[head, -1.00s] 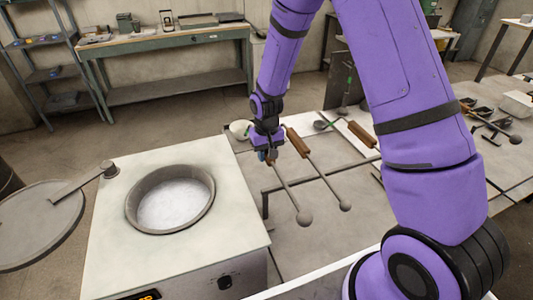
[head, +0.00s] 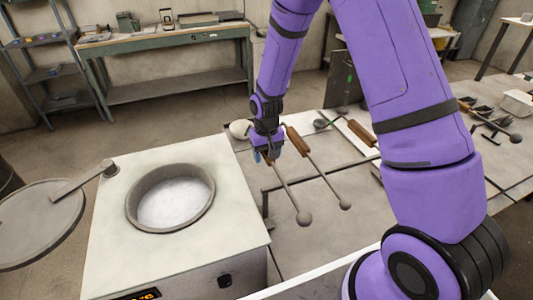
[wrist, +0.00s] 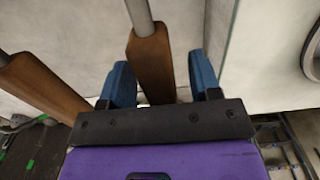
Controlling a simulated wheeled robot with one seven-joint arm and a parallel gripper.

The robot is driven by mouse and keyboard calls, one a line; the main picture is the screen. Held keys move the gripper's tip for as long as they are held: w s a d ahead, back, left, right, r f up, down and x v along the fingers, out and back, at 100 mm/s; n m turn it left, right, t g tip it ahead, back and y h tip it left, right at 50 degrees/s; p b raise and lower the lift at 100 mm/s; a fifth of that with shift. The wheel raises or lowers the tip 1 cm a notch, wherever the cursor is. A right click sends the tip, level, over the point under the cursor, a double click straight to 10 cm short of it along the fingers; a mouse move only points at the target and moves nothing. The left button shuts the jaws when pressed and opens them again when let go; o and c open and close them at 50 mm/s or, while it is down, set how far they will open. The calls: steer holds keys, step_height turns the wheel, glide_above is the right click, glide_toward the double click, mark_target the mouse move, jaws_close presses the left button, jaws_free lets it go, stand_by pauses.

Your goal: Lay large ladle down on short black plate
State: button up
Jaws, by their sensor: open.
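The large ladle (head: 304,217) has a grey rod, a round grey bowl end and a brown wooden handle. It lies across a thin black bar (head: 291,184) beside the furnace, its bowl toward the camera. My gripper (head: 269,158) is at its handle end, which my fingers partly hide. In the wrist view the brown handle (wrist: 150,60) passes between the two open blue fingers of my gripper (wrist: 162,80), with gaps beside it. I cannot tell which part is the short black plate.
A second, smaller-bowled ladle (head: 345,203) lies close on the right; its handle (wrist: 45,85) is left of my fingers in the wrist view. The white furnace (head: 110,220) with its round pot (head: 206,205) stands left. Another wooden handle (head: 361,133) lies farther right.

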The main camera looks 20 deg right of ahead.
step_height(320, 180, up, 18)
stand_by(1.1)
stand_by(0.4)
steer(key=s+d+r+t, duration=0.3)
steer(key=s+d+r, duration=0.1)
steer(key=s+r, duration=1)
steer(key=s+d+r+t, duration=0.1)
steer(key=s+r, duration=0.1)
steer(key=s, duration=0.5)
steer(key=s+d+r+t, duration=0.1)
steer(key=s+d+r, duration=0.1)
steer(key=s, duration=0.6)
steer(key=shift+s+r, duration=0.15)
steer(key=shift+r, duration=0.05)
